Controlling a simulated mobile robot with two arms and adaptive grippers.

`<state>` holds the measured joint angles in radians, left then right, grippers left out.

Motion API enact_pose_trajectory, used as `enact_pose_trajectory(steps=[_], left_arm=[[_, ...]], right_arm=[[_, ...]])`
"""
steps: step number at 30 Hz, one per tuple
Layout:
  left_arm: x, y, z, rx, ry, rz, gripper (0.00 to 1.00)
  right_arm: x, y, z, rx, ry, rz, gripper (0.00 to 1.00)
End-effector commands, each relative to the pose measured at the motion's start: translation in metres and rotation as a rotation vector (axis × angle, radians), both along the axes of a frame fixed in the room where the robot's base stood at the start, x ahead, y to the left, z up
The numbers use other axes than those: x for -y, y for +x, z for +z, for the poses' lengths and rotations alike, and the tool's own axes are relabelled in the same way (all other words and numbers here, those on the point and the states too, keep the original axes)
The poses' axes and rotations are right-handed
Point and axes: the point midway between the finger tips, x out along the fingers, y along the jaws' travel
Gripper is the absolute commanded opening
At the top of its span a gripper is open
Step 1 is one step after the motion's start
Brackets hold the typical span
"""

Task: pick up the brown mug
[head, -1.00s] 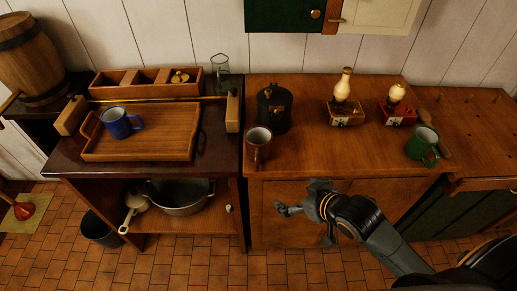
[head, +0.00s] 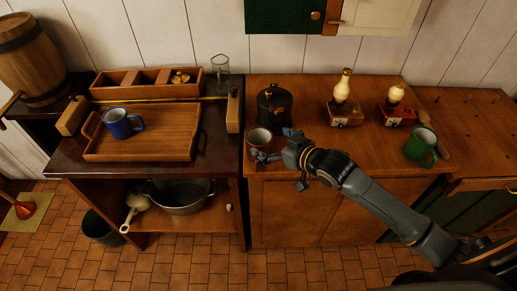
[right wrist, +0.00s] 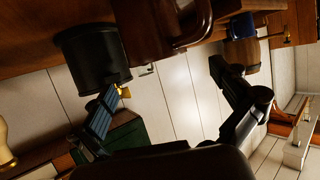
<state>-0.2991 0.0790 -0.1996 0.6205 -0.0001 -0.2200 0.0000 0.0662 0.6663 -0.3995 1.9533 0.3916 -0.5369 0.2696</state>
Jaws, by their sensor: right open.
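The brown mug (head: 259,138) stands on the wooden counter near its front edge, left of my right gripper. My right gripper (head: 277,146) is open at the counter's front edge. One finger overlaps the lower part of the mug in the head view; I cannot tell whether it touches. In the right wrist view the mug (right wrist: 150,28) is large at the top, cut off by the frame, beyond the gap between the open fingers (right wrist: 164,82). My left gripper is not in view.
A black canister (head: 274,106) stands just behind the mug. A blue mug (head: 117,123) is on a wooden tray (head: 165,137) at left. The counter's middle is clear.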

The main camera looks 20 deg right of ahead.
Motion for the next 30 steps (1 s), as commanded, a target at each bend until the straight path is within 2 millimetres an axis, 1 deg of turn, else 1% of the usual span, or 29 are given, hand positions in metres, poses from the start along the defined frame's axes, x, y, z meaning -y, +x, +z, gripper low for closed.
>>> enact_pose_trajectory(steps=[4, 9, 12, 16, 22, 23, 24, 26, 27, 29, 30], left_arm=[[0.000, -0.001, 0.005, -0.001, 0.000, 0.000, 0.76], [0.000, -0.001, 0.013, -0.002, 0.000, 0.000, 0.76], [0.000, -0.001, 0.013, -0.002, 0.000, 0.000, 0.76], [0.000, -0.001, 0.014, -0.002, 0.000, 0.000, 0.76], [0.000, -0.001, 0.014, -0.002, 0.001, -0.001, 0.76], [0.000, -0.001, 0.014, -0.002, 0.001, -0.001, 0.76], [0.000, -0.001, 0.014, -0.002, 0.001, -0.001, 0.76], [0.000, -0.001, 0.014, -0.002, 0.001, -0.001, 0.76], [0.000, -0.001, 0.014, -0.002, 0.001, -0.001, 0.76], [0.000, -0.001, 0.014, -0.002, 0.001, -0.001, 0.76], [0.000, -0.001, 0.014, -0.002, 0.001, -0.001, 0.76]], right_arm=[[-0.003, 0.009, -0.005, -0.001, 0.001, -0.002, 1.00], [-0.009, 0.028, -0.018, 0.000, 0.000, -0.001, 1.00], [-0.013, 0.038, -0.023, 0.001, 0.001, -0.001, 1.00], [-0.016, 0.043, -0.027, 0.001, 0.000, 0.000, 1.00], [-0.016, 0.043, -0.027, 0.000, -0.001, 0.000, 1.00], [-0.016, 0.043, -0.027, 0.000, -0.001, 0.000, 0.96], [-0.016, 0.043, -0.027, 0.000, -0.001, 0.000, 0.88], [-0.016, 0.043, -0.027, 0.000, -0.001, 0.000, 0.76], [-0.016, 0.043, -0.027, 0.000, -0.001, 0.000, 0.67], [-0.016, 0.043, -0.027, 0.000, -0.001, 0.000, 0.55], [-0.016, 0.043, -0.027, 0.000, -0.001, 0.000, 0.47]])
